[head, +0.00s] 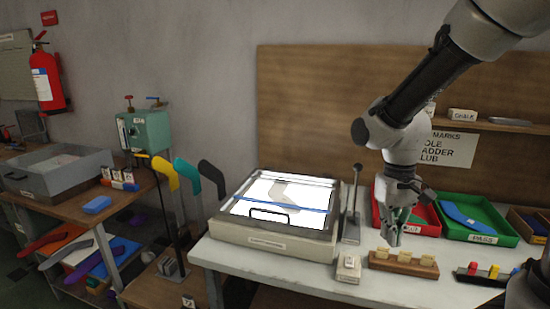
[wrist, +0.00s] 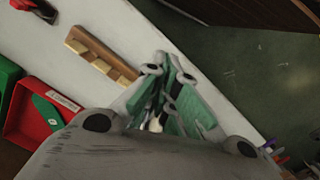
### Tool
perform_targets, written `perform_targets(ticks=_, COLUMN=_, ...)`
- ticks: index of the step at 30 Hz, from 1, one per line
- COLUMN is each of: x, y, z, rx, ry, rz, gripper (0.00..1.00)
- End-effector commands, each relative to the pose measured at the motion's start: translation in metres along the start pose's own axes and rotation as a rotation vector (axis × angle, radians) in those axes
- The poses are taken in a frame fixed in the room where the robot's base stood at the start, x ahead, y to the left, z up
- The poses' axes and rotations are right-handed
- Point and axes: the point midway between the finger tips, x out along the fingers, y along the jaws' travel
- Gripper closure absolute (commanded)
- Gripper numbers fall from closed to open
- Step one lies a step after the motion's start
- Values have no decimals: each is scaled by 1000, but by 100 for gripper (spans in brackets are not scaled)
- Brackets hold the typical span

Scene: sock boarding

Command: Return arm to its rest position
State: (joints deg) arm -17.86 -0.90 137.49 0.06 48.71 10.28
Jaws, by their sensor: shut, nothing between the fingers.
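My arm reaches down from the upper right in the head view. My gripper (head: 389,238) hangs over the pale worktable (head: 330,282), in front of the red tray (head: 428,232) and behind the wooden block with pale tabs (head: 403,263). Its fingers are together with nothing between them. In the wrist view my gripper's green-padded fingers (wrist: 168,68) are closed together over the table and the dark floor. The wooden block (wrist: 98,52) lies to their upper left, apart from them. The red tray (wrist: 22,122) holds a green flat shape (wrist: 46,111).
A lit box (head: 262,238) with a handled frame stands at the table's left, beside an upright lever (head: 354,205). A green tray (head: 478,222) holds a blue flat shape (head: 464,216). A wooden backboard with a shelf (head: 490,124) rises behind. A cluttered bench (head: 75,205) stands left.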

Motion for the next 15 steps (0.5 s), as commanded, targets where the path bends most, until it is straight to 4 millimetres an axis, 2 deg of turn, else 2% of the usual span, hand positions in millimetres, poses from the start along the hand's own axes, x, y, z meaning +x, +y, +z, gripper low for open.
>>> perform_targets(ticks=3, x=-31, y=21, z=32, rx=-30, ry=66, rz=-13, gripper=100)
perform_targets(ticks=9, x=-74, y=54, z=88, rx=-7, ry=227, rz=-18, gripper=100)
perform_targets(ticks=15, x=-102, y=73, z=119, rx=87, ry=397, rz=-8, gripper=100)
